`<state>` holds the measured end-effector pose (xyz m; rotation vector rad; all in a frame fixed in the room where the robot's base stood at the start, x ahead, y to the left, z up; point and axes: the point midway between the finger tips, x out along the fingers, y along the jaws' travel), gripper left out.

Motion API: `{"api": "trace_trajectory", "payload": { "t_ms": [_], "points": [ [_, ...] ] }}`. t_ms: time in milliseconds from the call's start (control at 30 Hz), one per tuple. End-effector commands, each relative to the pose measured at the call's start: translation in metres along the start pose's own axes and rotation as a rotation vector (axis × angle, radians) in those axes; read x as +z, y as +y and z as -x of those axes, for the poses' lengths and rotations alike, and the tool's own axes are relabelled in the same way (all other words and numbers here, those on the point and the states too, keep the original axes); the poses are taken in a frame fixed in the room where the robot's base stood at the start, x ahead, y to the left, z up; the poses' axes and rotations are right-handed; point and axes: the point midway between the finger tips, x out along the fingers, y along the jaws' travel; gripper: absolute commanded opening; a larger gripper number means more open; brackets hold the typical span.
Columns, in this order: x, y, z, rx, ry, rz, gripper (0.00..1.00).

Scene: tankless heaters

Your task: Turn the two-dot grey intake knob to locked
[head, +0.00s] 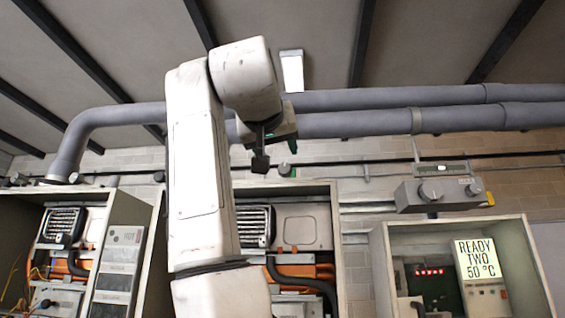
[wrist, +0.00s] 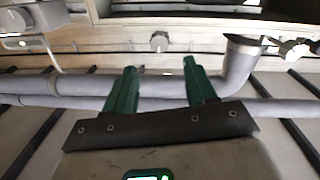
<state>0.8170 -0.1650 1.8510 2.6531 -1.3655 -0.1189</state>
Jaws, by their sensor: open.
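My gripper (head: 272,155) is raised in front of the back wall in the head view, above the middle cabinet. In the wrist view its two green fingers (wrist: 158,68) are spread with nothing between them. A small grey round knob (wrist: 159,41) sits on the wall beyond the fingertips, apart from them; a knob also shows beside my gripper in the head view (head: 285,170). A grey box with grey knobs (head: 437,194) is on the wall at right. No dot marks are readable, so I cannot tell which knob is the two-dot intake knob, nor its setting.
Thick grey pipes (head: 365,124) run along the wall near my gripper. Open heater cabinets (head: 335,235) stand below. Further wall fittings (head: 75,178) are at left.

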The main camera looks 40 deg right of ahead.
Motion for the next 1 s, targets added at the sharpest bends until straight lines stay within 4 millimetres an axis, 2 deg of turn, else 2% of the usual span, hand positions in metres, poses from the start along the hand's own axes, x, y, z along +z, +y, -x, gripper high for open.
{"api": "trace_trajectory", "payload": {
  "t_ms": [200,433,600,867,1000],
  "points": [
    [-0.003,0.000,-0.042,0.001,-0.003,0.003,0.56],
    [-0.002,0.000,-0.073,0.000,-0.002,0.002,0.56],
    [0.000,-0.001,-0.082,-0.002,0.000,0.001,0.56],
    [0.001,-0.001,-0.083,-0.002,0.000,0.000,0.56],
    [0.000,-0.001,-0.083,-0.002,0.000,0.001,0.44]
  ]
}}
